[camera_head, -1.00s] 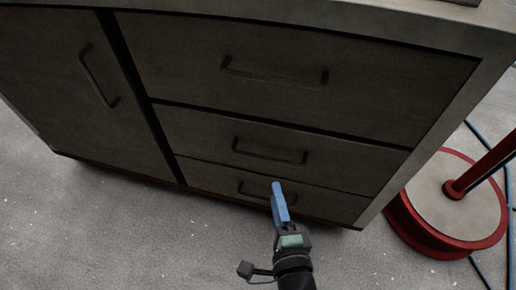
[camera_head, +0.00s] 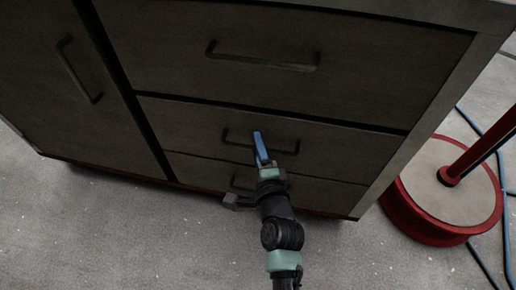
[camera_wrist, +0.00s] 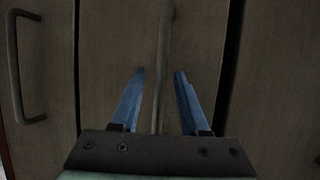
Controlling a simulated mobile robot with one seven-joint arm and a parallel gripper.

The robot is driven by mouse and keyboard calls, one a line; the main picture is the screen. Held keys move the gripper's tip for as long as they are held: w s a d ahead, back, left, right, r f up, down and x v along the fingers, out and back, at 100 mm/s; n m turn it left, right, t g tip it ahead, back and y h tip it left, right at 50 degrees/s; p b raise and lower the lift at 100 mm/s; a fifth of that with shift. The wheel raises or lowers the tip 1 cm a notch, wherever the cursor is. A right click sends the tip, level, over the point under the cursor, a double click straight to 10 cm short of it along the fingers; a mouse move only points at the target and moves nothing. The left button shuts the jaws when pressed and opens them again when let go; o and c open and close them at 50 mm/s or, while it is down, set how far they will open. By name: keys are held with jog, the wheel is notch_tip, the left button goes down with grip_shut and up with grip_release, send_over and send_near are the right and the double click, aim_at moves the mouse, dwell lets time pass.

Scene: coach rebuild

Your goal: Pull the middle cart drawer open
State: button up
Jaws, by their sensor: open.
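The middle drawer (camera_head: 345,151) of the dark cart is flush with the front and looks shut. Its dark bar handle (camera_head: 284,152) shows on both sides of my gripper (camera_head: 258,133). My blue fingers are in front of this handle in the head view. In the wrist view, my gripper (camera_wrist: 160,73) is open, with one finger on each side of the upright-looking handle bar (camera_wrist: 163,60). The fingers look apart from the bar. I cannot tell how deep the bar sits between them.
The top drawer handle (camera_head: 262,63) is above, and the bottom drawer handle (camera_head: 240,185) is below, partly hidden by my arm. A cupboard door (camera_head: 50,100) is at left. A red-rimmed round base (camera_head: 450,200) with a pole stands at right. Clear floor (camera_head: 120,235) lies in front.

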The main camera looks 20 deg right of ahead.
grip_shut()
dwell(1.5)
